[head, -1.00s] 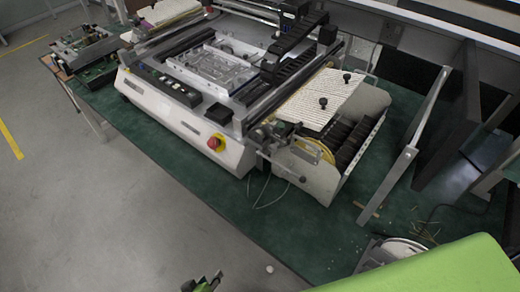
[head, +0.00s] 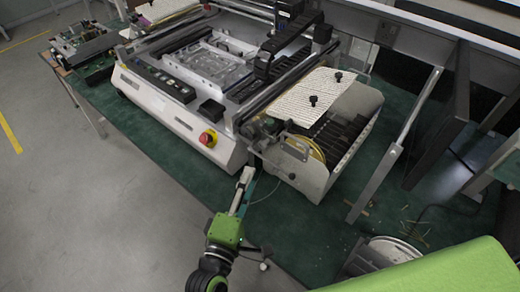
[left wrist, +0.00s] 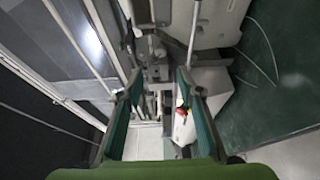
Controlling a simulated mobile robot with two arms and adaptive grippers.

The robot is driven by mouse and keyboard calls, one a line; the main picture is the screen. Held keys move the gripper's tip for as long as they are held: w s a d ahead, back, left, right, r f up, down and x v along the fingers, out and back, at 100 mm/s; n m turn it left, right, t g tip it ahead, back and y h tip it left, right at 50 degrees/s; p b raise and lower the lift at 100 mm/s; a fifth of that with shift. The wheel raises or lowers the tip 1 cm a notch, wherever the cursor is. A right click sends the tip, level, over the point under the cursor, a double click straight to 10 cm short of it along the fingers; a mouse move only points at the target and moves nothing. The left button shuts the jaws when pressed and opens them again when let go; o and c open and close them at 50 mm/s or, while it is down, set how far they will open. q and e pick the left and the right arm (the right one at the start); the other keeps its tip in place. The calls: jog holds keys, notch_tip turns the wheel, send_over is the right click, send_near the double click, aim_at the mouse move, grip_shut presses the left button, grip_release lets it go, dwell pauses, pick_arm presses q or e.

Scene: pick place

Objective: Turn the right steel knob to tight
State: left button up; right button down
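The white machine (head: 170,108) stands on the green table. Two dark knobs show on its pale ribbed cover, one at the back (head: 338,76) and one at the front (head: 314,100). I cannot tell which part is the right steel knob. My left gripper (head: 247,176) reaches up from the bottom of the head view, in front of the machine's near corner. In the left wrist view its two fingers (left wrist: 156,78) are apart with nothing between them; metal machine parts show beyond. My right gripper is not in view.
A red emergency button (head: 208,138) sits on the machine's front, left of my left gripper. A yellow reel (head: 303,148) and metal side plate lie to the right. A grey slanted post (head: 398,145) stands further right. A thin cable hangs over the green table (head: 290,230).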

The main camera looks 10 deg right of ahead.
aim_at(262, 147)
pick_arm(q)
jog(key=p+x, duration=0.1)
jog(key=x, duration=1)
jog(key=shift+w, duration=0.1)
jog(key=shift+c, duration=0.4)
